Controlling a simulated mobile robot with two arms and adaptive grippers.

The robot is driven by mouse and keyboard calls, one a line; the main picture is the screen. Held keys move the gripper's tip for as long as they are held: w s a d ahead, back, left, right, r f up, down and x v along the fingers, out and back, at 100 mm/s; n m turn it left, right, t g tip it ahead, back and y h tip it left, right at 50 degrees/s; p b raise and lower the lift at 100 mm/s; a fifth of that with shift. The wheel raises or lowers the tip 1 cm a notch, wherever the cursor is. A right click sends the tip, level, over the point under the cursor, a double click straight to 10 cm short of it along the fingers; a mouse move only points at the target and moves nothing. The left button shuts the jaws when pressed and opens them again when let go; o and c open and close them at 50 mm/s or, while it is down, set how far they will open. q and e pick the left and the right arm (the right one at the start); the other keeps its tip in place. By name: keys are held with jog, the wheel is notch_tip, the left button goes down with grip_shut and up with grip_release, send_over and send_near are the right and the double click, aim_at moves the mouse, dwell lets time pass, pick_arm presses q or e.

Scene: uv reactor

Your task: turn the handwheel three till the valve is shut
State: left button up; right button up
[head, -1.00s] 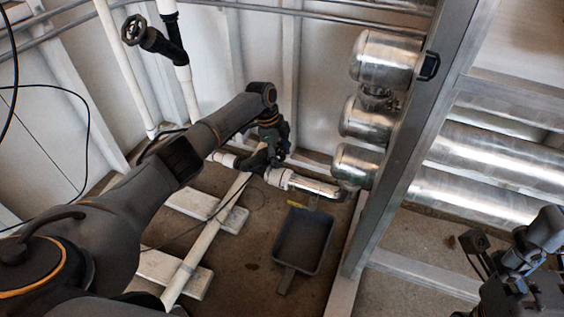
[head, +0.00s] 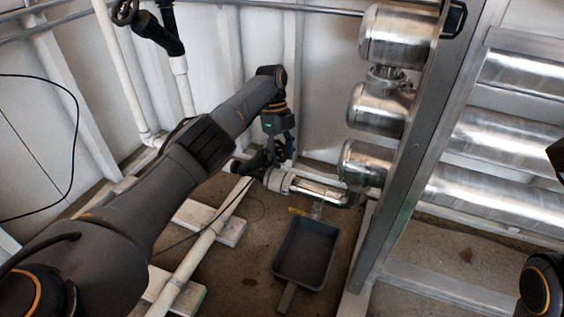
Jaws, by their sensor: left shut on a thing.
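A dark valve with its handwheel (head: 255,164) sits low on the white pipe near the back wall; the wheel is mostly hidden by my gripper, and no number on it can be read. My left gripper (head: 277,158) reaches down to it from above and is shut on the handwheel, its fingers partly hidden. A second black handwheel (head: 124,10) shows at the top left, cut by the frame edge, on a black valve away from my gripper. My right gripper is not in view; only dark parts of my right arm show at the right edge.
A dark tray (head: 304,252) lies on the floor in front of the pipe. Shiny metal cylinders (head: 382,108) and a metal frame post (head: 415,140) stand close on the right. A white pipe (head: 205,243) on low white blocks runs toward me.

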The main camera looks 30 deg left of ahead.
aim_at(282, 157)
pick_arm(q)
jog(key=shift+f, duration=0.1)
jog(key=o, duration=1.3)
jog(key=shift+c, duration=0.2)
notch_tip(282, 157, up, 10)
jog(key=shift+r, duration=0.1)
